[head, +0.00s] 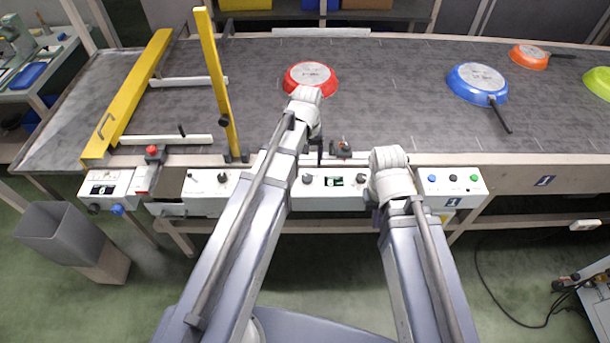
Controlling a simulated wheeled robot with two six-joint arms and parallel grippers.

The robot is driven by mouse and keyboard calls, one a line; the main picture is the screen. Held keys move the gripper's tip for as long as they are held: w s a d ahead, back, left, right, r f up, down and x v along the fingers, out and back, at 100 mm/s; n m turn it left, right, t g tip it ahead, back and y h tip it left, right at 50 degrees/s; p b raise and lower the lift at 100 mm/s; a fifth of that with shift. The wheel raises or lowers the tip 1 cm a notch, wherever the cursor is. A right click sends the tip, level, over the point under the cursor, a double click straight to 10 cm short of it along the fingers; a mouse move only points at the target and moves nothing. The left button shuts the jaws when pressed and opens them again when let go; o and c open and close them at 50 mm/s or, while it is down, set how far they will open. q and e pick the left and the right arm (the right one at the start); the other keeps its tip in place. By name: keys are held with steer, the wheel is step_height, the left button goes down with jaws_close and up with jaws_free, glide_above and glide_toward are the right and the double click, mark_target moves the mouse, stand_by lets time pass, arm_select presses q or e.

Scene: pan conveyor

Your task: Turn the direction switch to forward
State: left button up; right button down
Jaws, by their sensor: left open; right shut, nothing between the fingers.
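A row of white control boxes runs along the conveyor's front. The left-middle box (200,188) has a black knob (222,178). The centre box (325,199) has a small display (334,181) and black knobs at its left (307,180) and right (360,178). I cannot read the labels, so I cannot tell which knob is the direction switch. My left gripper (315,152) is open above the centre box, mostly hidden by its wrist. My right gripper (376,214) is shut and empty beside the right end of the centre box, its fingertips mostly hidden by the arm.
A red pan (311,77), a blue pan (477,82), an orange pan (529,56) and a green pan (598,82) lie on the dark belt (400,100). A yellow post (215,75) and yellow rail (130,95) stand left. A grey bin (62,235) is below left.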

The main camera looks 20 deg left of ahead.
mark_target(307, 177)
arm_select(q)
step_height(307, 177, down, 7)
steer(key=b, duration=0.6)
steer(key=shift+f+b, duration=0.1)
steer(key=shift+b, duration=0.2)
jaws_close()
